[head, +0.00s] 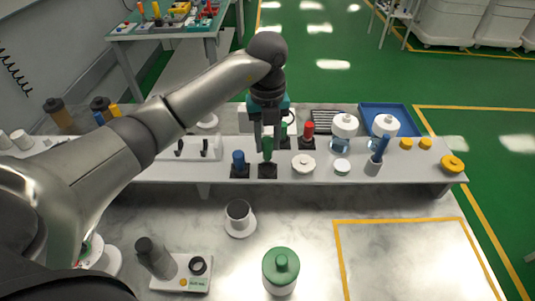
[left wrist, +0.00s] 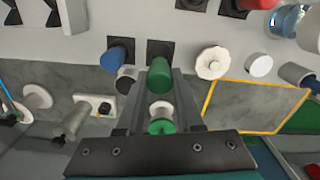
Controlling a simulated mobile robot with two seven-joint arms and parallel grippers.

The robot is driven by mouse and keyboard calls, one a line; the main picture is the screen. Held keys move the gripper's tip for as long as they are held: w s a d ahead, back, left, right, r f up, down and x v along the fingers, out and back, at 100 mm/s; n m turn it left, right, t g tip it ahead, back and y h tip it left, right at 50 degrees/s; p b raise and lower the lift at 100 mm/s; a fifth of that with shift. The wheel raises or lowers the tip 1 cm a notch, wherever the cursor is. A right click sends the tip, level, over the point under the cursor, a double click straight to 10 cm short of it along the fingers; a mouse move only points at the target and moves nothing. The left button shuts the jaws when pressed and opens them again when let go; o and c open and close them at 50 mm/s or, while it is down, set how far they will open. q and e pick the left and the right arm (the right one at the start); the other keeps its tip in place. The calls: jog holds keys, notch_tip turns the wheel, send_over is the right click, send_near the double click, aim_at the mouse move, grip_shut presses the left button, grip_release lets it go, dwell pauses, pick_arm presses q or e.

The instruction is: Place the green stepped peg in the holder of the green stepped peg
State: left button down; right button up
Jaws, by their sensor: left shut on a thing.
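The green stepped peg (head: 267,149) is upright between the fingers of my left gripper (head: 267,140), which is shut on it. In the left wrist view the peg (left wrist: 159,76) shows between the fingertips. Its black square holder (head: 267,172) is directly below it on the raised shelf; the holder (left wrist: 160,47) also shows beyond the peg in the left wrist view. I cannot tell whether the peg's lower end is inside the holder or just above it. My right gripper is not in view.
A blue peg (head: 239,160) stands in a black holder close on the left. A red peg (head: 308,130) and another green piece (head: 284,130) are behind. A white lobed disc (head: 303,163) lies right. A cup (head: 238,212) and green-lidded jar (head: 281,270) stand in front, below the shelf.

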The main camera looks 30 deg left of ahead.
aim_at(268, 159)
pick_arm(q)
jog(key=shift+f, duration=2.15)
jog(key=shift+f, duration=0.1)
jog(key=c, duration=0.6)
grip_release()
jog(key=shift+o, duration=0.2)
notch_tip(268, 159, up, 12)
jog(key=shift+r, duration=0.15)
